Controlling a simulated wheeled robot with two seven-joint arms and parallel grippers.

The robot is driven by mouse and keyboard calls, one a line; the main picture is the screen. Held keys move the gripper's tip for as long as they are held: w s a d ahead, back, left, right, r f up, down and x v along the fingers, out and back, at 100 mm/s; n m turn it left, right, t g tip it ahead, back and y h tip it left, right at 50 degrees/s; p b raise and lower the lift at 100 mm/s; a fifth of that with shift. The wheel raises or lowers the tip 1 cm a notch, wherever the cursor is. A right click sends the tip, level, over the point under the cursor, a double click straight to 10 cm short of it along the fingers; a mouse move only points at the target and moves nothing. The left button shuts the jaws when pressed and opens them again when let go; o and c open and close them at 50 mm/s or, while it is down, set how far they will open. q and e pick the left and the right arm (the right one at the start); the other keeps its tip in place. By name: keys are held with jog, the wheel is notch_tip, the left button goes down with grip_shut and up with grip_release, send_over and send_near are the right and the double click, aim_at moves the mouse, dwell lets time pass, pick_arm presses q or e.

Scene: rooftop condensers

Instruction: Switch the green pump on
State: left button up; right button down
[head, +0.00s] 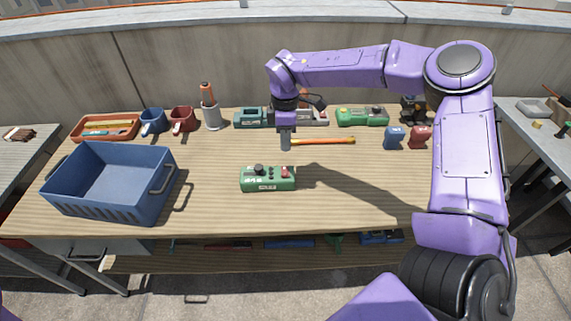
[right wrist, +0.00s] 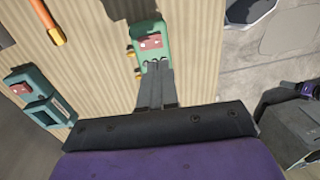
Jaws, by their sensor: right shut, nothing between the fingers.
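A dark green pump box (head: 268,179) sits on the middle of the bench, with a black knob on its left and a red switch on its right. In the right wrist view the green box (right wrist: 151,42) shows its red part and small brass fittings. My right gripper (head: 287,147) is shut and empty, pointing down just behind the box in the head view. In the right wrist view its fingertips (right wrist: 157,66) overlap the near part of the box; whether they touch it I cannot tell. My left gripper is out of view.
A brighter green box (head: 362,116) and a teal one (head: 250,118) stand along the back. An orange-handled tool (head: 325,141) lies beside my gripper. A blue crate (head: 112,185) stands left; blue (head: 394,138) and red (head: 420,137) blocks stand right. The bench front is clear.

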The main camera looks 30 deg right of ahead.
aim_at(285, 174)
jog(key=f, duration=0.3)
jog(key=f+p, duration=0.1)
jog(key=f, duration=0.2)
jog(key=f+p, duration=0.1)
jog(key=f, duration=0.2)
jog(key=shift+s+a+f, duration=0.15)
jog(key=shift+s+a, duration=0.2)
jog(key=shift+s, duration=0.05)
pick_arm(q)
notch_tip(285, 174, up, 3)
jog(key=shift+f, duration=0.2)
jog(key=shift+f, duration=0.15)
